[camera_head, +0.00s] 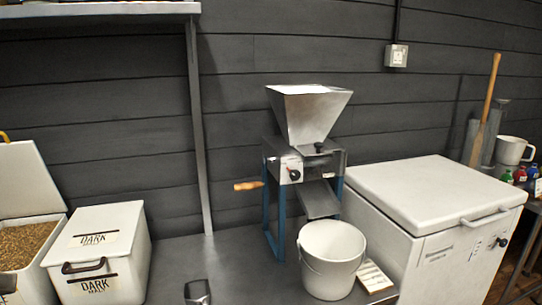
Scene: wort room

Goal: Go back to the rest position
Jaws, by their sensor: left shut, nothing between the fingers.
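My left gripper (197,291) shows only as dark fingertips at the bottom edge of the head view, over the front of the metal table. It is shut and empty, and stands apart from the malt bins on the left and the bucket on the right. The rest of it is below the picture. My right gripper is not in view.
A grain mill (305,150) stands on the metal table (185,258), with a white bucket (330,262) at its front. A closed dark malt bin (98,245) and an open grain bin (22,245) stand left. A white chest (430,195) stands right. The table between is clear.

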